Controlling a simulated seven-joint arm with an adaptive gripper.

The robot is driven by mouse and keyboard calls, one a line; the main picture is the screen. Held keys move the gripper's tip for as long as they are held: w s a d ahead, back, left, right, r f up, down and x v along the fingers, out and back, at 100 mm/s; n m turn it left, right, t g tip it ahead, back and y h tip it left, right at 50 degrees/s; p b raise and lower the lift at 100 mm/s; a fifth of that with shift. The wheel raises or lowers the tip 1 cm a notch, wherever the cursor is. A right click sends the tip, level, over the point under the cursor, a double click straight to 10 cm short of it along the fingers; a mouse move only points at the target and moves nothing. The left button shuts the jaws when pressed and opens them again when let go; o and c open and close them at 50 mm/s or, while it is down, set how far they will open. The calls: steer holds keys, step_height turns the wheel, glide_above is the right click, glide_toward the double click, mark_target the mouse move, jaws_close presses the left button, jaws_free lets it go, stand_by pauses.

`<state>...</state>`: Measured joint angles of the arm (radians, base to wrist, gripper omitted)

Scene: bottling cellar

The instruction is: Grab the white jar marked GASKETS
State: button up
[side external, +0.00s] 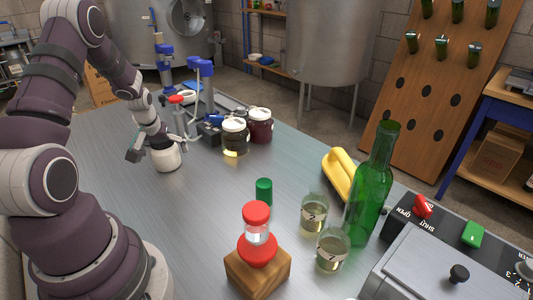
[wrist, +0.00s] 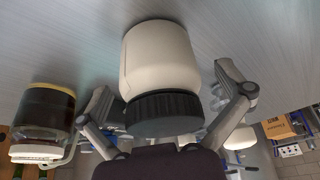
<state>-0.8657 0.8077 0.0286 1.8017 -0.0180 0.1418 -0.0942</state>
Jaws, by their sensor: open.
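A white jar (side external: 167,157) with a dark lid stands on the metal table, in front of my gripper (side external: 152,146) in the side view. In the wrist view the white jar (wrist: 160,58) shows large and upside down, its ribbed black lid (wrist: 165,113) toward my palm. My gripper (wrist: 165,88) is open, with one finger on each side of the jar near its lid and shoulder. I cannot tell whether either finger touches it. No lettering is readable on the visible side of the jar.
The middle tabletop is clear.

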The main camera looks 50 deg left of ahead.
steer(key=shift+w+a+f, duration=0.1)
steer(key=shift+f, duration=0.35)
steer(key=c, duration=1.2)
